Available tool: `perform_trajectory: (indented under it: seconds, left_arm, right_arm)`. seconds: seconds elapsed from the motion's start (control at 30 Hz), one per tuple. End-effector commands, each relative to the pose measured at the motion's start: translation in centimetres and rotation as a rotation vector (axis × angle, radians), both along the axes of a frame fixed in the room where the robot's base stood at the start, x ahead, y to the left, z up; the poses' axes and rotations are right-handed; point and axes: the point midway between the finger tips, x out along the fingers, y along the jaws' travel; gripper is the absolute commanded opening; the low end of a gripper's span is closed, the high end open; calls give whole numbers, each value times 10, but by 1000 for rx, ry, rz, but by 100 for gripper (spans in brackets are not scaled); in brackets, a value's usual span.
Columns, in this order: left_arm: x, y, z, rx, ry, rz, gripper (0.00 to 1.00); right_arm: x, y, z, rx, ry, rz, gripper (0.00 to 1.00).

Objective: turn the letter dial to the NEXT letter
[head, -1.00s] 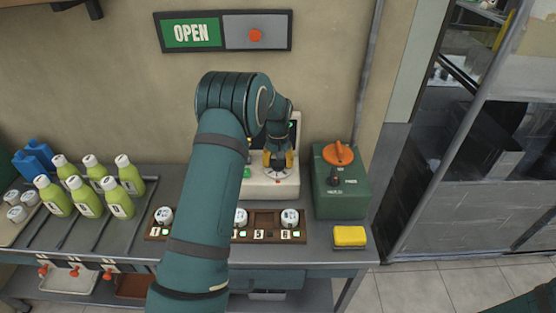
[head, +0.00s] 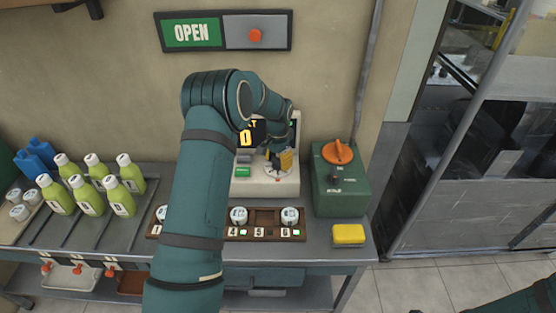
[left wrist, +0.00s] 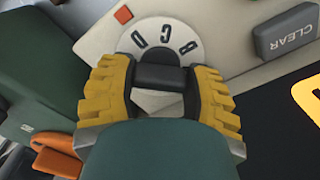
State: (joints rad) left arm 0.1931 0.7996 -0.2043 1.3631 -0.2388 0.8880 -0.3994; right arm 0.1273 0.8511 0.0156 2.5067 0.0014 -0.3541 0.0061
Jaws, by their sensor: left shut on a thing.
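The letter dial is a white disc (head: 278,177) on the cream press console (head: 255,188). In the left wrist view, the dial (left wrist: 193,35) shows black letters B, C and D; the rest of its ring is hidden by my gripper. Its dark bar-shaped knob (left wrist: 160,75) sits between the two yellow fingers. My left gripper (head: 280,161) is shut on this knob; it also shows in the left wrist view (left wrist: 160,88). My right gripper is not in view.
A grey CLEAR button (left wrist: 287,33) and a small red mark (left wrist: 123,15) are near the dial. A green box (head: 340,190) with an orange handle (head: 339,152) stands right of the console. A yellow sponge (head: 349,235) and a wooden rack (head: 262,236) lie in front.

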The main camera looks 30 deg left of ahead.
Motion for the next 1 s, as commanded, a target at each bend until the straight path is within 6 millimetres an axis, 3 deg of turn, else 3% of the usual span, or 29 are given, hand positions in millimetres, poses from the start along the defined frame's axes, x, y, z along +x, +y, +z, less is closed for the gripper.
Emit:
perform_trajectory:
  seconds: [0.53, 0.57, 0.6, 0.63, 1.0]
  left_arm:
    - [0, 0, 0, 1, -1, -23, 16]
    - [0, 0, 0, 1, -1, -23, 65]
    - [0, 0, 0, 1, -1, -23, 79]
    - [0, 0, 0, 1, -1, -23, 85]
    - [0, 0, 3, 1, -1, -22, 85]
  right_arm:
    - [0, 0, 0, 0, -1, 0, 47]
    - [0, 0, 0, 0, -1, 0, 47]
    - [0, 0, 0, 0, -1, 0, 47]
    - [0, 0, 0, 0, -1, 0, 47]
    - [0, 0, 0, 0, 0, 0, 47]
